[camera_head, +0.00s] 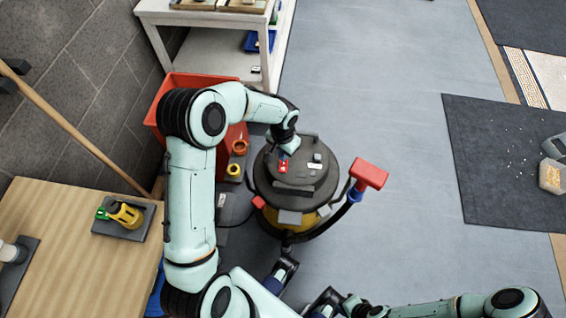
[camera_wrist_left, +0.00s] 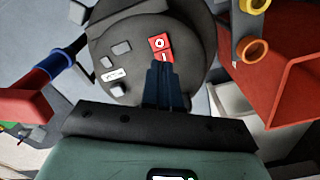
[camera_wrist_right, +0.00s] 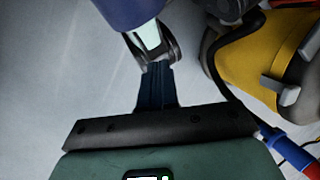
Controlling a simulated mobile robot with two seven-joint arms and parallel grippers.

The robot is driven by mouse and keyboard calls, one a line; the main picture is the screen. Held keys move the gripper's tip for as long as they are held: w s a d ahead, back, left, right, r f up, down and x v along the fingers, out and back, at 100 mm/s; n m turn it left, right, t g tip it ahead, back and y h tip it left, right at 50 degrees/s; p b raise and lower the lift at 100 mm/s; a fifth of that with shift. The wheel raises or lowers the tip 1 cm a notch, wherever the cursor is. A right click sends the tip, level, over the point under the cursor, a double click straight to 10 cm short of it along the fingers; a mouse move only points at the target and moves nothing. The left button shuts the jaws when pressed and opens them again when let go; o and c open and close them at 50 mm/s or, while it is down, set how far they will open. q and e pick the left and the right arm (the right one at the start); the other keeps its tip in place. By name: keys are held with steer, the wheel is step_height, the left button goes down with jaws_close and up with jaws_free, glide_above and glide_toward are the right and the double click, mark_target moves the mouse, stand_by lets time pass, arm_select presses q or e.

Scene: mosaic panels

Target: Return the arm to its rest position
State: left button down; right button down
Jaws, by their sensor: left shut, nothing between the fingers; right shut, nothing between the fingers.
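My left gripper (camera_head: 283,153) hangs over the top of the round shop vacuum (camera_head: 322,185), its arm arching in from the left. In the left wrist view its fingers (camera_wrist_left: 164,80) are shut and empty. Their tips are beside the lower end of the red switch (camera_wrist_left: 160,46), which bears a circle and a bar. The switch also shows in the head view (camera_head: 283,167). Whether the tips touch it, I cannot tell. My right gripper (camera_wrist_right: 158,88) is shut and empty above the floor, near the vacuum's yellow body (camera_wrist_right: 255,70).
A red bin (camera_head: 190,85) stands behind my left arm. A wooden table (camera_head: 85,255) with a yellow tool (camera_head: 125,214) is at the left. A white shelf (camera_head: 205,50) stands at the back. The vacuum's red-ended hose (camera_head: 368,174) sticks out rightward. Grey floor (camera_head: 400,230) is clear at the right.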

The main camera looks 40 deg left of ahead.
stand_by(0.4)
arm_select(q)
steer(key=s+d+f+h+p, duration=0.2)
steer(key=s+d+f+p, duration=0.1)
steer(key=s+d+f, duration=0.4)
steer(key=s+d+f+n+p, duration=0.1)
steer(key=s+d+n+p, duration=0.1)
steer(key=s+d, duration=0.3)
steer(key=s+d+f+n+g+h+p, duration=0.1)
steer(key=s+d, duration=0.4)
steer(key=s, duration=0.7)
steer(key=shift+f+n+h+p, duration=0.3)
steer(key=shift+f+n+p, duration=0.4)
steer(key=shift+p, duration=0.35)
steer(key=shift+d, duration=0.1)
